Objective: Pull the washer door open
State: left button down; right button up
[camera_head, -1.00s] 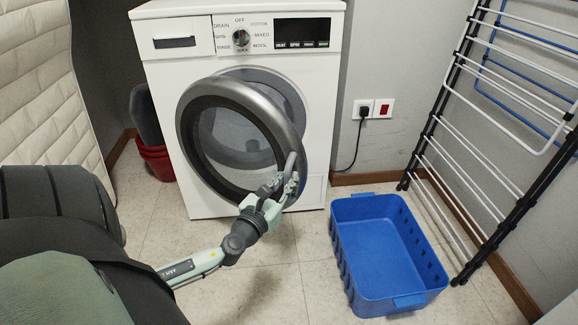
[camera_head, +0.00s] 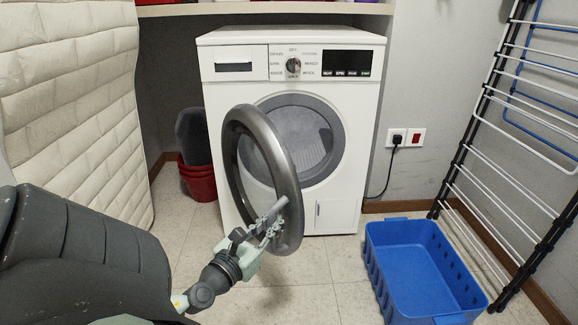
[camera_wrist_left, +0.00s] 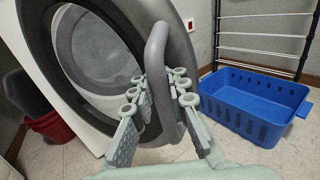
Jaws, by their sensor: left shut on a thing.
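The white washer (camera_head: 222,110) stands against the back wall. Its round grey door (camera_head: 240,150) is swung well open toward me, hinged on the left, and the drum opening (camera_head: 305,140) shows behind it. My left gripper (camera_head: 270,225) is at the door's lower right edge, shut on the door handle (camera_head: 277,209). In the left wrist view the gripper's fingers (camera_wrist_left: 160,100) stand on both sides of the grey handle bar (camera_wrist_left: 156,55). My right gripper is not in view.
A blue basket (camera_head: 425,285) sits on the floor at right, beside a drying rack (camera_head: 480,130). Red buckets (camera_head: 198,180) stand left of the washer. A quilted cream panel (camera_head: 80,100) is at left. Tiled floor in front of the washer is clear.

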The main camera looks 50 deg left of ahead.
pick_arm(q)
jog(key=shift+s+d, duration=0.15)
jog(key=shift+s, duration=0.4)
jog(key=c, duration=1.5)
grip_release()
